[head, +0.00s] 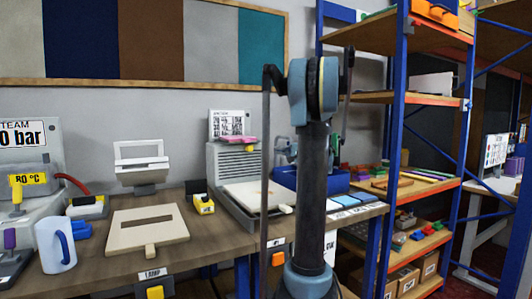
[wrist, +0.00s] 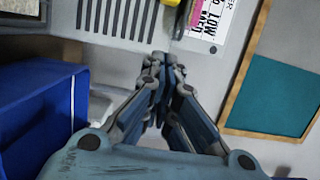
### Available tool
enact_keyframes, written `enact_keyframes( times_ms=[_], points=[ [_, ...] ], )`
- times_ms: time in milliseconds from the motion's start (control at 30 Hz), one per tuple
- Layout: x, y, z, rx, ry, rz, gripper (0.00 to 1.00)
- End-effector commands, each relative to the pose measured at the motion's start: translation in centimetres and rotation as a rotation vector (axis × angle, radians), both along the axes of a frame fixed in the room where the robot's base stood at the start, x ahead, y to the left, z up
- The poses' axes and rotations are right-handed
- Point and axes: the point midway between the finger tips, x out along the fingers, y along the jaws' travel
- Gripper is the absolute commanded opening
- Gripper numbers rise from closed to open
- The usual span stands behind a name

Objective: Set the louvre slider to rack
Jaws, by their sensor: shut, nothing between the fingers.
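The louvre unit is a grey box with dark horizontal slots (head: 236,168) on the bench, left of my arm in the head view. A small yellow slider knob (head: 250,148) sits at its upper right, under a white printed card and a pink piece. In the wrist view the slots (wrist: 120,14) are at the top, and the yellow knob (wrist: 171,3) is cut off by the top edge. The card (wrist: 208,22) beside it shows LOW and other lettering. My gripper (wrist: 160,62) is shut and empty, apart from the slider in the picture. The slider's setting is unclear.
A blue bin (wrist: 40,115) is close on the left in the wrist view. A framed board (wrist: 270,92) is on the right. On the bench stand a white mug (head: 56,247), a beige slotted board (head: 147,230) and a small yellow item (head: 203,204). Blue shelving (head: 391,150) stands right.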

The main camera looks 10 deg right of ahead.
Motion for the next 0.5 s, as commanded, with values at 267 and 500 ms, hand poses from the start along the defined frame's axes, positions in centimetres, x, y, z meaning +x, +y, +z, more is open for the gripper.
enact_keyframes(
  times_ms=[267, 500],
  points=[
    [3.2, 2.0, 0.0, 0.000, 0.000, 0.003, 0.00],
    [6.8, 4.3, 0.0, 0.000, 0.000, 0.003, 0.00]
  ],
)
